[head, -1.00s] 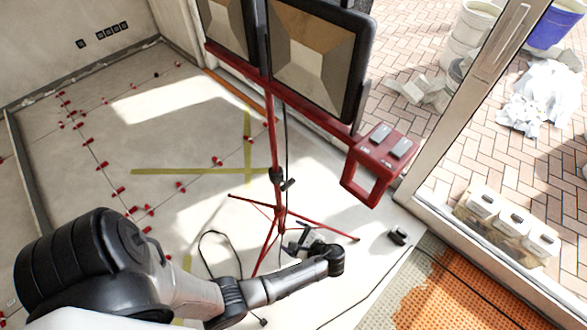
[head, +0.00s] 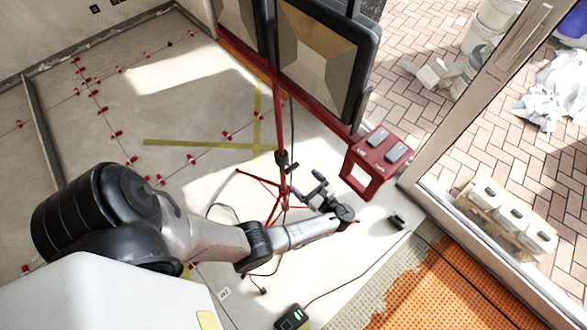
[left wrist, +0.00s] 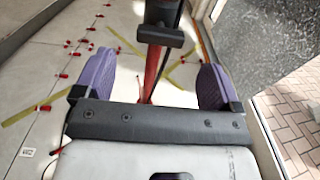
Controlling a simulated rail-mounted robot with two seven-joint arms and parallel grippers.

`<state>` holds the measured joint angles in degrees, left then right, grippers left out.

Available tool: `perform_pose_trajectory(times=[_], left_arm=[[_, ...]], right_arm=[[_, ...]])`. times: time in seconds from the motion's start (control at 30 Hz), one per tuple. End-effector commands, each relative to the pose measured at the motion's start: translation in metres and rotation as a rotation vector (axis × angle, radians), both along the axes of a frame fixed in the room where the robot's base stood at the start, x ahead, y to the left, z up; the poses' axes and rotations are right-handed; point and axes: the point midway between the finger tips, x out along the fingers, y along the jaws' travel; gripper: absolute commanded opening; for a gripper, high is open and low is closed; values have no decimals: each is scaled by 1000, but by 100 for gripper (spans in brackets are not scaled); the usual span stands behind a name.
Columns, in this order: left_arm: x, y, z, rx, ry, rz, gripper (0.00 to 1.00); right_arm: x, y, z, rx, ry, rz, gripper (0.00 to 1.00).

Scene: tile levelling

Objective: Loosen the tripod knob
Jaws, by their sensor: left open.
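The red tripod (head: 280,115) stands on the tile floor and carries two work lamps. Its black knob and collar (head: 287,161) sit on the pole above the spread legs. In the left wrist view the black knob (left wrist: 160,37) sticks out from the pole toward the camera, beyond the fingertips and between them. My left gripper (head: 312,186) is open and just to the lower right of the collar. Its purple finger pads (left wrist: 155,78) stand wide apart on either side of the pole, with no visible contact. My right gripper is not in view.
Cables run over the floor near the legs. Red tile clips (head: 116,134) dot the floor at left. A door frame (head: 450,125) stands at right.

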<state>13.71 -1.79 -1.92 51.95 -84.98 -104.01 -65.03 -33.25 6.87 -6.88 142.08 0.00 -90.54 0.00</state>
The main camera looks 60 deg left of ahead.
Motion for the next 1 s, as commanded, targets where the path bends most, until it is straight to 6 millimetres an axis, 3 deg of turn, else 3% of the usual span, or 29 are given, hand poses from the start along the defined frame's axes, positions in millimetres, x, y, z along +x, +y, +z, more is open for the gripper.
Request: perform_pose_trajectory(times=[0.2, 0.4, 0.9, 1.0], left_arm=[[-8, 36, 0, 1, -2, 0, 89], [-12, 56, 0, -1, -1, -1, 89], [-14, 65, 0, -1, -1, -1, 89], [-14, 65, 0, -1, -1, -1, 81]], right_arm=[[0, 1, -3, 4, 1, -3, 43], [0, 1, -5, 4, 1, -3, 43], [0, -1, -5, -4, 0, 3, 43], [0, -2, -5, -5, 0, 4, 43]])
